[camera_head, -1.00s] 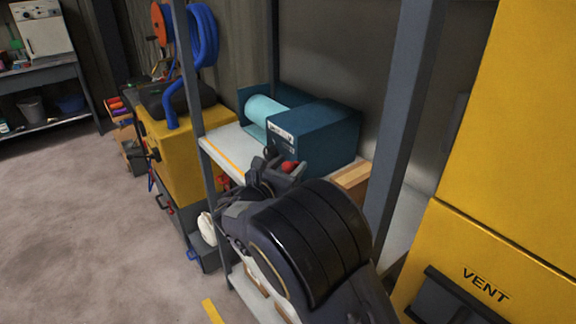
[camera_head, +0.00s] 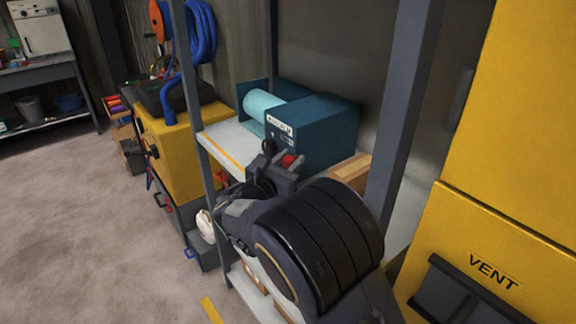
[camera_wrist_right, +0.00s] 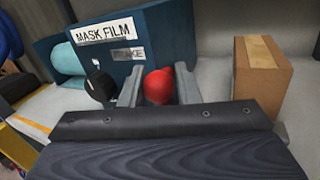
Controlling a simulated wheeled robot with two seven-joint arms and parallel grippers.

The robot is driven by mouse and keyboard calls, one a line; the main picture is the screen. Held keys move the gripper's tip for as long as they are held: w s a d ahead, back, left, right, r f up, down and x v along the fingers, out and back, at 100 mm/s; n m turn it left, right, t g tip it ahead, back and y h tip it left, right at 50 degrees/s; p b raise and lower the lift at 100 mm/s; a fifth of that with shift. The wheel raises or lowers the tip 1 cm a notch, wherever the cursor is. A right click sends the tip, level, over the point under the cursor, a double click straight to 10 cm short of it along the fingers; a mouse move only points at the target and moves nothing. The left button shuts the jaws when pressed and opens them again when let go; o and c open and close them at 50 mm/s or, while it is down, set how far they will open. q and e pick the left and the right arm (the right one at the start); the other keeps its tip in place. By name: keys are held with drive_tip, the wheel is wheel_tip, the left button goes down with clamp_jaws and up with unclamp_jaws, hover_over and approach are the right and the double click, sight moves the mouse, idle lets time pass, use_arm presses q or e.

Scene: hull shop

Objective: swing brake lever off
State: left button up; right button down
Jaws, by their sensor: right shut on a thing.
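The teal film dispenser (camera_head: 325,130) stands on a shelf. It holds a pale blue roll (camera_head: 262,105). The right wrist view shows its MASK FILM label (camera_wrist_right: 104,31) and a smaller, partly readable label (camera_wrist_right: 127,54) ending in "KE". The brake lever's red grip (camera_wrist_right: 157,87) sits in front of the dispenser's face and also shows in the head view (camera_head: 291,160). My right gripper (camera_head: 284,170) is shut on it, one finger on each side. The lever's shaft and pivot are hidden. A round black knob (camera_wrist_right: 101,87) is left of the fingers. My left gripper is out of view.
A cardboard box (camera_wrist_right: 262,75) stands on the shelf right of the dispenser. Grey rack posts (camera_head: 403,120) rise close to my right arm. A yellow VENT cabinet (camera_head: 505,225) is at the right. A yellow machine (camera_head: 180,150) stands left; open floor (camera_head: 80,230) lies beyond.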

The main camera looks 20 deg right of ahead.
drive_tip(key=m+b, duration=0.1)
drive_tip(key=b, duration=0.1)
drive_tip(key=s+f+m+h+b, duration=0.1)
drive_tip(key=b, duration=0.1)
drive_tip(key=m+b, duration=0.2)
drive_tip(key=shift+s+d+f+t+b, duration=0.2)
drive_tip(key=shift+s+f+t+b, duration=0.05)
drive_tip(key=shift+s+t+b, duration=0.15)
drive_tip(key=shift+s+d+m+h+b, duration=0.15)
drive_tip(key=shift+s+m+h+b, duration=0.15)
drive_tip(key=shift+m+h+b, duration=0.55)
drive_tip(key=c, duration=1.2)
unclamp_jaws()
drive_tip(key=shift+o, duration=0.2)
drive_tip(key=v, duration=0.8)
drive_tip(key=shift+b, duration=0.3)
drive_tip(key=shift+r, duration=0.1)
